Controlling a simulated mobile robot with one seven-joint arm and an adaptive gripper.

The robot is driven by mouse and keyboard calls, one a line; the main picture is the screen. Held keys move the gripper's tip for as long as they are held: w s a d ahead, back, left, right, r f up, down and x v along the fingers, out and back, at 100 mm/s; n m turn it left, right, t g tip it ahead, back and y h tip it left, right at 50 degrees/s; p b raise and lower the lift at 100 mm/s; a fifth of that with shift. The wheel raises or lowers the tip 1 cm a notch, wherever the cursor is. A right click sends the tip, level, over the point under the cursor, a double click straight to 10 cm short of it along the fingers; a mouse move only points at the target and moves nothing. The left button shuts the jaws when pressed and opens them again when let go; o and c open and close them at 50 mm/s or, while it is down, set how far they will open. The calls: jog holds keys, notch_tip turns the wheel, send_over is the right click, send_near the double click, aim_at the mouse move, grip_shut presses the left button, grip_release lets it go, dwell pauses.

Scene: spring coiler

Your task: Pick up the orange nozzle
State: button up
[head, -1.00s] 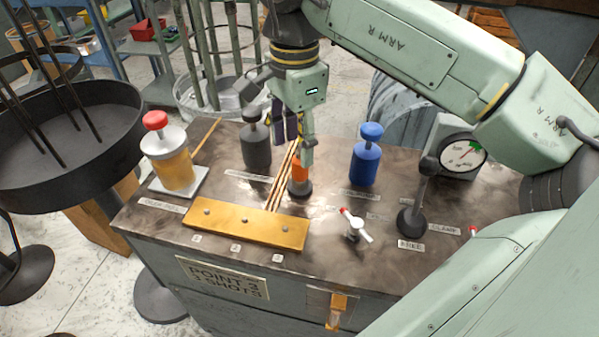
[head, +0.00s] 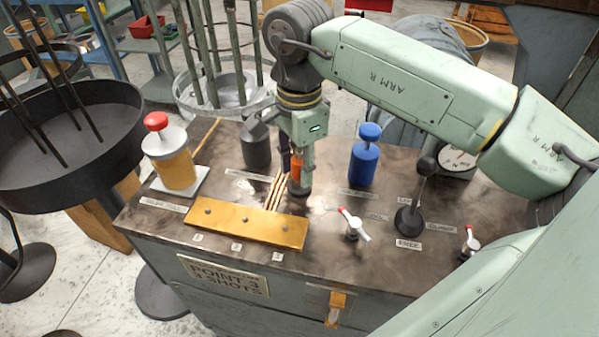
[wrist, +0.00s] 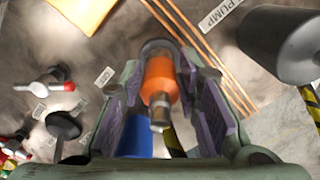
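The orange nozzle (head: 296,167) stands upright on its dark round base on the bench top, partly hidden by my gripper in the head view. In the wrist view the orange nozzle (wrist: 159,80) with its metal tip lies between the two finger pads. My gripper (head: 299,172) points down around the nozzle. In the wrist view my gripper (wrist: 160,100) has its fingers apart, with a visible gap on each side of the nozzle.
A dark canister (head: 256,148) stands left of the nozzle and a blue canister (head: 364,155) right. Copper rods (head: 275,192) lie close by, with a brass plate (head: 245,224) in front.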

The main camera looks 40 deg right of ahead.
aim_at(300, 160)
grip_shut()
jog(key=shift+r, duration=0.15)
dwell(0.4)
jog(key=shift+r, duration=0.6)
jog(key=shift+s+a+r+b, duration=0.1)
jog(key=shift+s+r+b, duration=0.1)
jog(key=shift+r+b, duration=0.6)
jog(key=s+a+r+b, duration=0.2)
jog(key=s+a, duration=0.6)
jog(key=s, duration=0.4)
jog(key=shift+s+a+r+p, duration=0.1)
jog(key=shift+s+r+p, duration=0.1)
jog(key=shift+r+p, duration=0.55)
jog(key=shift+s+a+r+p, duration=0.15)
jog(key=shift+r+p, duration=0.25)
jog(key=shift+r, duration=0.55)
jog(key=shift+s+d+r+p, duration=0.1)
jog(key=shift+s+r+p, duration=0.1)
jog(key=shift+r+p, duration=0.55)
jog(key=shift+r, duration=0.1)
